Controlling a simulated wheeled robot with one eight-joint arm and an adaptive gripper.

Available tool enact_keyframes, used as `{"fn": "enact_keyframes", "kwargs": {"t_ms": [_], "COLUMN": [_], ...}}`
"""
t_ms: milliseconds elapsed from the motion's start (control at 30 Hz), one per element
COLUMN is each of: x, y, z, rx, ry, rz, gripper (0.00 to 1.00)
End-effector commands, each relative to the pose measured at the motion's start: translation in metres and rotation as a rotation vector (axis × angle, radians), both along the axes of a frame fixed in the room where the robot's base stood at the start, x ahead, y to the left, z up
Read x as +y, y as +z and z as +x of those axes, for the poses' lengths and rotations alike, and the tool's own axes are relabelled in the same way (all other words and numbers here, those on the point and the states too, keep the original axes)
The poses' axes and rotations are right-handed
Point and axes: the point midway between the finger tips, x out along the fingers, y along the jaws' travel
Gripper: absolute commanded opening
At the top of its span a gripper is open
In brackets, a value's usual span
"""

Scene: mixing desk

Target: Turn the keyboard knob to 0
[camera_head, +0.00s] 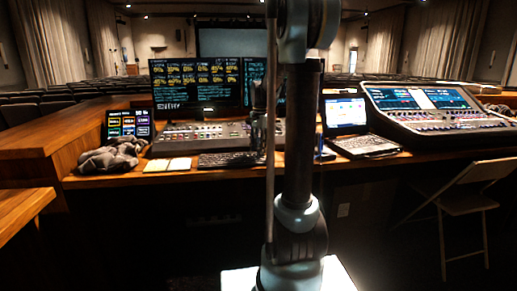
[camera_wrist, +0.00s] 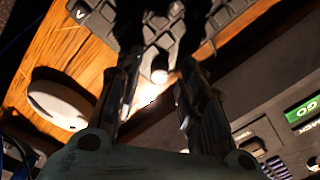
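A dark keyboard (camera_head: 228,159) lies on the wooden desk in front of the monitors in the head view, partly hidden by my arm. Its grey keys (camera_wrist: 232,12) show at the top of the wrist view. A small round pale knob (camera_wrist: 159,76) shows at the keyboard's near edge, between my fingers in the picture. My gripper (camera_wrist: 162,45) has its two dark fingers apart, on either side of the knob. I cannot tell whether they touch it. The knob's marking is not readable. In the head view the fingertips are hard to make out near the keyboard.
A white mouse (camera_wrist: 60,104) lies left of my fingers. A mixing console (camera_wrist: 275,130) with a green GO button is close on the right. In the head view, a laptop (camera_head: 362,140) and large mixer (camera_head: 437,108) stand right; a dark cloth (camera_head: 110,157) lies left.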

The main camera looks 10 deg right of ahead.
Motion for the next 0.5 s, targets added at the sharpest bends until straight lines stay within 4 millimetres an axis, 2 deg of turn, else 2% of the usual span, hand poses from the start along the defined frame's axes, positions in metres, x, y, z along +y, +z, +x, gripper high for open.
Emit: {"fn": "enact_keyframes", "kwargs": {"t_ms": [267,400,433,500], "x": [-0.0002,-0.0006,-0.0006,-0.0008], "y": [-0.001,-0.0009,-0.0009,-0.0008], "z": [0.0001,0.0001,0.0001,0.0001], "rx": [0.0,0.0,0.0,0.0], "ry": [0.0,-0.001,-0.001,-0.001], "rz": [0.0,0.0,0.0,0.0], "gripper": [0.36,0.04,0.0,0.0]}}
